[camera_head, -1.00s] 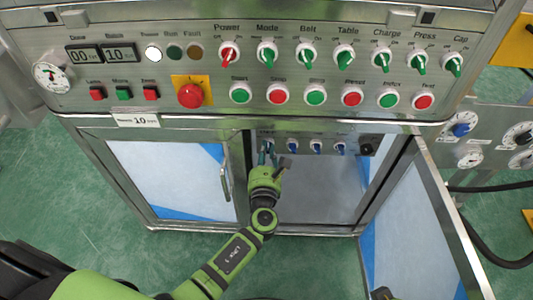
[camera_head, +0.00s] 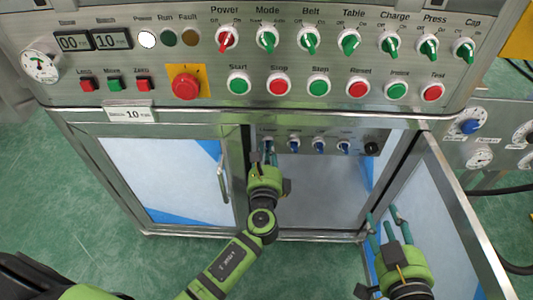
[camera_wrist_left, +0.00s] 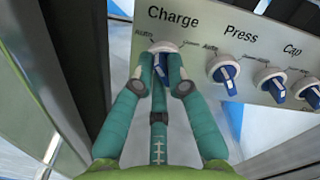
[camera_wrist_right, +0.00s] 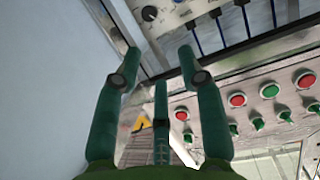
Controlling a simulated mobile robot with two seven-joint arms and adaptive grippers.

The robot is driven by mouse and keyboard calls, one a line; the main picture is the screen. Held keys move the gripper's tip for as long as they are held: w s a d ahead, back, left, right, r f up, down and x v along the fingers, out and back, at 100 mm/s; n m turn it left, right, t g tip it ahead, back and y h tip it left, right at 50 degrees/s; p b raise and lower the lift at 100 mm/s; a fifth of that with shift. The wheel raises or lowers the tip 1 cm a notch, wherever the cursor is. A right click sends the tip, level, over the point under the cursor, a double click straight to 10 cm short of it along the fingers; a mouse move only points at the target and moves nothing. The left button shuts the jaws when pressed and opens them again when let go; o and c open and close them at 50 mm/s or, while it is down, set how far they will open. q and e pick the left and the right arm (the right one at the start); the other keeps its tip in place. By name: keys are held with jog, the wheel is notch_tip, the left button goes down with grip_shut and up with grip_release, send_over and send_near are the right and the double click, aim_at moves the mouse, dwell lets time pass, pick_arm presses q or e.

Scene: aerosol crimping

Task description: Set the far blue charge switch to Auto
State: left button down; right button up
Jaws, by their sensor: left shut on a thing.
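The blue charge switch (camera_wrist_left: 163,48) is under the "Charge" label in the left wrist view, on a small panel inside the open cabinet. My left gripper (camera_wrist_left: 161,88) has its fingers closed around this switch; it also shows in the head view (camera_head: 268,158), reaching into the cabinet. The fingers hide most of the handle, so I cannot tell which mark it points to. An "Auto" label sits at the switch's upper left. My right gripper (camera_head: 388,222) is open and empty by the open door; it also shows in the right wrist view (camera_wrist_right: 158,80).
Blue Press (camera_wrist_left: 224,70) and Cap (camera_wrist_left: 270,82) switches sit to the right on the inner panel. The open cabinet door (camera_head: 445,210) stands at the right. Above is the main panel (camera_head: 200,55) with green switches, including another Charge switch (camera_head: 389,44), and buttons.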

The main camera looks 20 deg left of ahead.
pick_arm(q)
jog(key=shift+f+n, duration=0.1)
jog(key=shift+n, duration=0.5)
pick_arm(e)
jog(key=shift+w+a+r+t+y, duration=0.1)
jog(key=shift+a+r+t+y, duration=0.25)
jog(key=shift+r, duration=0.35)
jog(key=shift+w+a+r+t+y, duration=0.1)
jog(key=shift+r+t, duration=0.35)
jog(key=shift+r, duration=0.25)
jog(key=shift+w+a+r+t+y, duration=0.15)
jog(key=shift+a+r+t, duration=0.2)
jog(key=shift+r, duration=0.35)
jog(key=shift+d, duration=0.1)
pick_arm(q)
jog(key=c, duration=1.5)
grip_release()
jog(key=shift+s, duration=0.1)
jog(key=v, duration=1.2)
